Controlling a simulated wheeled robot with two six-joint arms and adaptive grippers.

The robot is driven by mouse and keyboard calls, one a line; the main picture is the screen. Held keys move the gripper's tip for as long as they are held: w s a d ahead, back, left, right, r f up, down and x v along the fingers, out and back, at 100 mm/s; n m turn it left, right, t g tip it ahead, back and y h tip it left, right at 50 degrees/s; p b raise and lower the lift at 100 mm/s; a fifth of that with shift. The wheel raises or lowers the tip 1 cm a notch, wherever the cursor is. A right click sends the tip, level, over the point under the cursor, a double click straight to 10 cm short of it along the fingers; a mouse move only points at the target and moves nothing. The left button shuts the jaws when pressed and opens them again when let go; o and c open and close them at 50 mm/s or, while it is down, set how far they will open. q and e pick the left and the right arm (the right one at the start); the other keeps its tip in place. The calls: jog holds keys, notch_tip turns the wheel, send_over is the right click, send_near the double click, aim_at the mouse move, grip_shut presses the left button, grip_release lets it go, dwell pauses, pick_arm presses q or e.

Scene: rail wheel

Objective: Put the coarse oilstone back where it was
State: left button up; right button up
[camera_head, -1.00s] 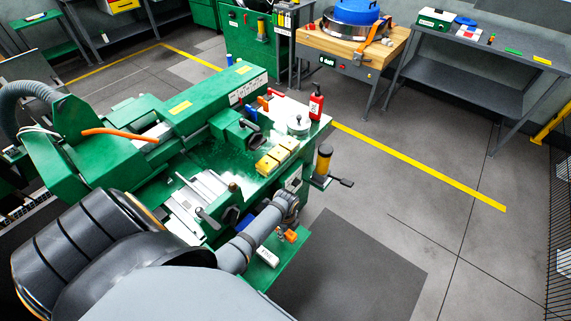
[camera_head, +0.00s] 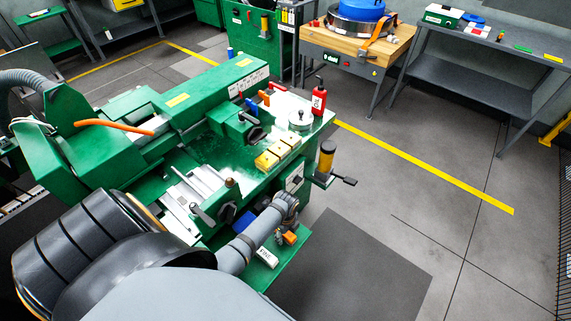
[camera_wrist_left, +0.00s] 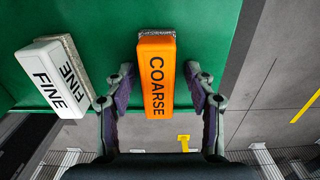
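The coarse oilstone (camera_wrist_left: 157,80) is an orange block marked COARSE, lying on a green surface in the left wrist view. In the head view the coarse oilstone (camera_head: 290,238) shows as a small orange piece, partly hidden by my gripper. My left gripper (camera_wrist_left: 160,88) is open, with one finger on each side of the orange block and gaps between. In the head view my left gripper (camera_head: 281,232) is at the end of the grey arm, low at the machine's front. The white fine oilstone (camera_wrist_left: 57,77) lies tilted to the left of it. My right gripper is not in view.
The fine oilstone (camera_head: 266,257) is close beside the gripper on the green ledge. Floor to the right is clear.

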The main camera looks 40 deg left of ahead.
pick_arm(q)
notch_tip(320, 180, up, 12)
jog(key=shift+r, duration=0.15)
dwell(0.3)
dwell(0.4)
